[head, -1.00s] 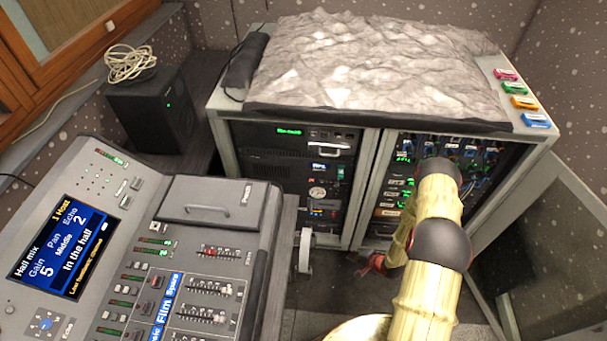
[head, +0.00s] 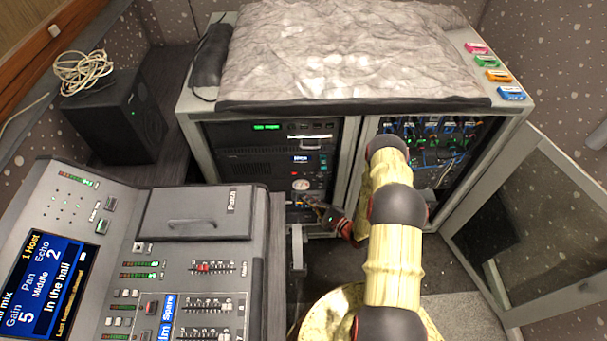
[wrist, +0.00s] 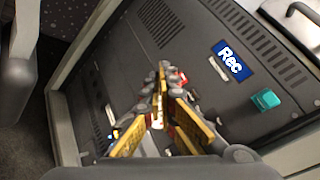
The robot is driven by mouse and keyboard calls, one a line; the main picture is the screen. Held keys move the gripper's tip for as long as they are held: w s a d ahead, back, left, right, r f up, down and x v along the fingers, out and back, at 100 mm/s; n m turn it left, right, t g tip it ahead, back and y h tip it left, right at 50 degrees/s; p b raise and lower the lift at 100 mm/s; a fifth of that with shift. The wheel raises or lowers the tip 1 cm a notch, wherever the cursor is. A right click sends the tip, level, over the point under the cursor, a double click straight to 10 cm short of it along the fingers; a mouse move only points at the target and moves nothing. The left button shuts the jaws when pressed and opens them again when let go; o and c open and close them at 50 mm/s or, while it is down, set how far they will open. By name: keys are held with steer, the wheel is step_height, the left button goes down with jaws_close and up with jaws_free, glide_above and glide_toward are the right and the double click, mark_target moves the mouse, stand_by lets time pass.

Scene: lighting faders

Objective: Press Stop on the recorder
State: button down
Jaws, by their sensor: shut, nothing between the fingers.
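The recorder (head: 262,165) is a dark unit in the rack's left bay, with a small blue display. In the wrist view its grey front (wrist: 195,35) fills most of the picture. It bears a blue "Rec" label (wrist: 231,60) and a teal button (wrist: 265,100). No Stop label is readable, and my fingers hide part of the panel. My gripper (wrist: 162,75) is shut and empty, pointing at the panel, with a small red part just right of its tips. I cannot tell whether it touches. In the head view my gripper (head: 312,204) is low before the left bay.
The mixing console (head: 120,245) stands at the left, close to my arm. The rack's open glass door (head: 545,215) is at the right. A black speaker (head: 115,120) with a coiled cable (head: 82,72) stands behind the console. Some floor shows between.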

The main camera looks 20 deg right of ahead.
mark_target(304, 174)
steer(key=shift+w, duration=0.1)
steer(key=w+d+b, duration=0.2)
steer(key=w+d, duration=0.1)
steer(key=w, duration=0.5)
steer(key=shift+d+b, duration=0.2)
steer(key=shift+b, duration=0.15)
stand_by(1.4)
steer(key=shift+w+d+b, duration=0.2)
steer(key=shift+w+b, duration=0.1)
steer(key=shift+w, duration=0.05)
steer(key=shift+w+d, duration=0.1)
steer(key=shift+w, duration=0.2)
stand_by(0.8)
steer(key=shift+s+a, duration=0.25)
steer(key=shift+s, duration=0.45)
